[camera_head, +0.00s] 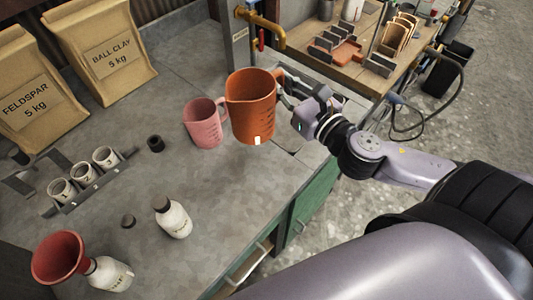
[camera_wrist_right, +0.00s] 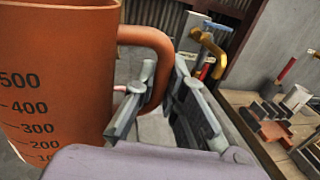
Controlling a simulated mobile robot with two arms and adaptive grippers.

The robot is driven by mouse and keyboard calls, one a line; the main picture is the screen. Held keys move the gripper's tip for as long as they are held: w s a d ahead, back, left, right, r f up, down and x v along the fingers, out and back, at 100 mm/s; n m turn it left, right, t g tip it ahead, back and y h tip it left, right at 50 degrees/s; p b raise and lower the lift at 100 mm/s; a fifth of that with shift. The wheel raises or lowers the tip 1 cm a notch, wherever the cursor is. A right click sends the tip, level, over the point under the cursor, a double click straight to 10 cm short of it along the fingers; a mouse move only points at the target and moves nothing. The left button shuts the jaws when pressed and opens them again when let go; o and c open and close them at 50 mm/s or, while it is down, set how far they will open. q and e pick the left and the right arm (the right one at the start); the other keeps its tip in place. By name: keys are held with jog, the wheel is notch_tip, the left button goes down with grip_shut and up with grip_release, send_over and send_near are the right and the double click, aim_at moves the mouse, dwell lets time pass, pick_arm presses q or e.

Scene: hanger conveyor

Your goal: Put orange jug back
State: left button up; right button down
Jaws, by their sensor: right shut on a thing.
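The orange jug (camera_head: 252,108) is upright near the right edge of the grey workbench in the head view, with its handle toward my right gripper. My right gripper (camera_head: 291,92) comes in from the right and is shut on the jug's handle. In the right wrist view the jug (camera_wrist_right: 60,75) fills the left side with its volume marks facing the camera, and its handle passes between the fingers (camera_wrist_right: 160,105). I cannot tell whether the jug's base touches the bench. My left gripper is not in view.
A pink jug (camera_head: 203,124) stands just left of the orange jug. A brass tap (camera_head: 262,27) rises behind. White bottles (camera_head: 173,218), a red funnel (camera_head: 60,257) and a rack of cups (camera_head: 83,174) stand at front left. The middle of the bench (camera_head: 230,185) is clear.

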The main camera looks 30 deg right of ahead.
jog(key=f+b, duration=0.2)
jog(key=f, duration=0.4)
jog(key=f+b, duration=0.2)
jog(key=f, duration=0.4)
jog(key=f+b, duration=0.3)
jog(key=f, duration=0.3)
jog(key=shift+s+f, duration=0.3)
jog(key=shift+f, duration=0.1)
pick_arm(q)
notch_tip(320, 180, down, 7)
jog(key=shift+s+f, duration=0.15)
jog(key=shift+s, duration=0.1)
pick_arm(e)
jog(key=shift+a+f, duration=0.1)
jog(key=shift+f, duration=0.15)
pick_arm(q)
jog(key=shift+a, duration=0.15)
pick_arm(e)
jog(key=shift+f+b, duration=0.25)
jog(key=shift+b, duration=0.05)
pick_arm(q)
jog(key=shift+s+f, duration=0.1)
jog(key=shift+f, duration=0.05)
pick_arm(e)
jog(key=c, duration=1.7)
grip_release()
jog(key=shift+o, duration=0.2)
